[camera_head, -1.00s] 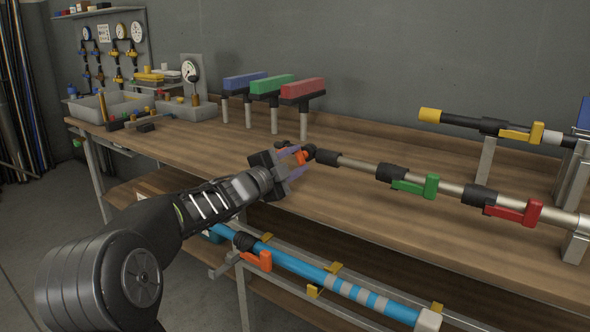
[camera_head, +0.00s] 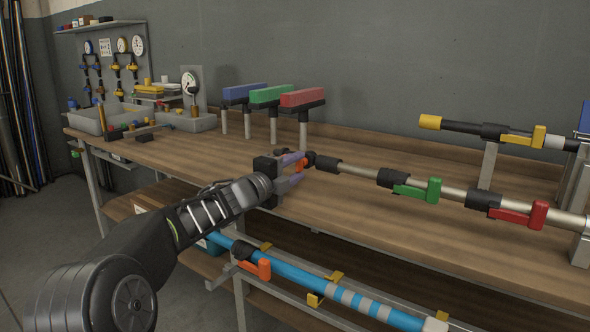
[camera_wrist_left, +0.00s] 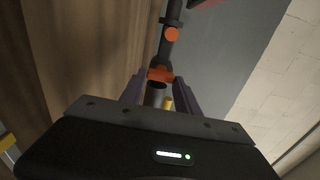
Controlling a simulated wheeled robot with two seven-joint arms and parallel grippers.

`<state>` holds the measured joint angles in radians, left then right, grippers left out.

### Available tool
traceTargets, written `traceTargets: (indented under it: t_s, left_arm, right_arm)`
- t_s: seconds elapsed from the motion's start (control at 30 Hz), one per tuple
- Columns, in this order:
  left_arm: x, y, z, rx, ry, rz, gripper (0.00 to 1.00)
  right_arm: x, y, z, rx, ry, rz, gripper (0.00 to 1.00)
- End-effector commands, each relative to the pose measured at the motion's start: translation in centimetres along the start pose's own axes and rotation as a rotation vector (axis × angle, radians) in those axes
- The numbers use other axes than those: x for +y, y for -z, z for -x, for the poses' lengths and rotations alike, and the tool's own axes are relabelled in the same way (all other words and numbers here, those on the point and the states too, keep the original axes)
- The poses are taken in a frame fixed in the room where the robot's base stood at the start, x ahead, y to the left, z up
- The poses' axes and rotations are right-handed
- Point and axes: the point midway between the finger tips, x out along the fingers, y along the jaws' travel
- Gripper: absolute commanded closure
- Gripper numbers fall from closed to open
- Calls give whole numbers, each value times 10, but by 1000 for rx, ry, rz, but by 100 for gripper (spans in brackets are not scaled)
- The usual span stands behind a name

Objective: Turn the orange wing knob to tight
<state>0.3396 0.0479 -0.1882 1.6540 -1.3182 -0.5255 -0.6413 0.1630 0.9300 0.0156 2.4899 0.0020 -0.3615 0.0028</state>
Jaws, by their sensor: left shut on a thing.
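The orange wing knob (camera_head: 300,166) is at the left end of the grey and black pole (camera_head: 355,168) above the bench. My left gripper (camera_head: 294,170) is at that end, with its purple fingers on either side of the knob, shut on it. In the left wrist view the orange wing knob (camera_wrist_left: 160,74) shows between the fingertips, in line with the dark pole. The fingers partly hide the knob in the head view, and I cannot read any tight mark. My right gripper is not in view.
The pole carries a green lever (camera_head: 418,191) and a red lever (camera_head: 520,215). A blue pole (camera_head: 310,275) with an orange lever (camera_head: 256,268) lies below the bench top. Three padded stands (camera_head: 272,95) are behind.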

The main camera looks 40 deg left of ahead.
Motion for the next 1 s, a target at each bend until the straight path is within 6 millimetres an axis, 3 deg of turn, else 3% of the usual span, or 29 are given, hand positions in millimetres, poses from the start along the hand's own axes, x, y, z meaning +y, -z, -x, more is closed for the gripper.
traceTargets:
  t_s: [0.13,0.17,0.4,0.77,1.0]
  left_arm:
    - [0,0,0,0,-1,-2,100]
    - [0,0,0,0,-1,-2,61]
    - [0,0,0,0,0,0,42]
    - [0,0,4,0,0,1,40]
    - [-1,-1,34,-3,0,1,40]
  right_arm:
    - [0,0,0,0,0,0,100]
    - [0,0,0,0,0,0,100]
    - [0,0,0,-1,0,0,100]
    - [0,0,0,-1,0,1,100]
    - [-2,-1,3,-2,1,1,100]
